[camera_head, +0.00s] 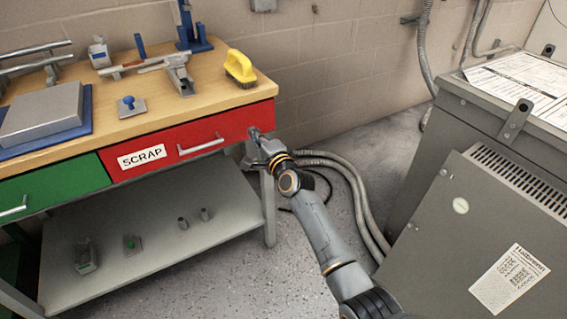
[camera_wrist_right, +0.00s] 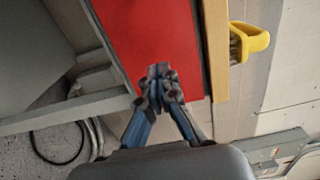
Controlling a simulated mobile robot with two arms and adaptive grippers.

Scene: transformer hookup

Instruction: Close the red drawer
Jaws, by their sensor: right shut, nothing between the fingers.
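The red drawer (camera_head: 222,133) is under the right part of the wooden workbench top. Its front carries a white SCRAP label and a silver bar handle (camera_head: 201,145). The front looks roughly in line with the green drawer beside it; I cannot tell whether a small gap is left. My right gripper (camera_head: 255,134) is at the right end of the red front, to the right of the handle. In the wrist view the right gripper (camera_wrist_right: 160,73) is shut and empty, its tips at or against the red front (camera_wrist_right: 150,35); exact contact is unclear. My left gripper is out of view.
A green drawer (camera_head: 60,186) is on the left. The workbench top (camera_head: 140,122) holds a yellow brush (camera_head: 240,66), a grey block (camera_head: 42,112) and metal tools. A lower shelf (camera_head: 160,243) holds small parts. A grey transformer cabinet (camera_head: 470,220) stands right; hoses (camera_head: 360,200) lie on the floor between.

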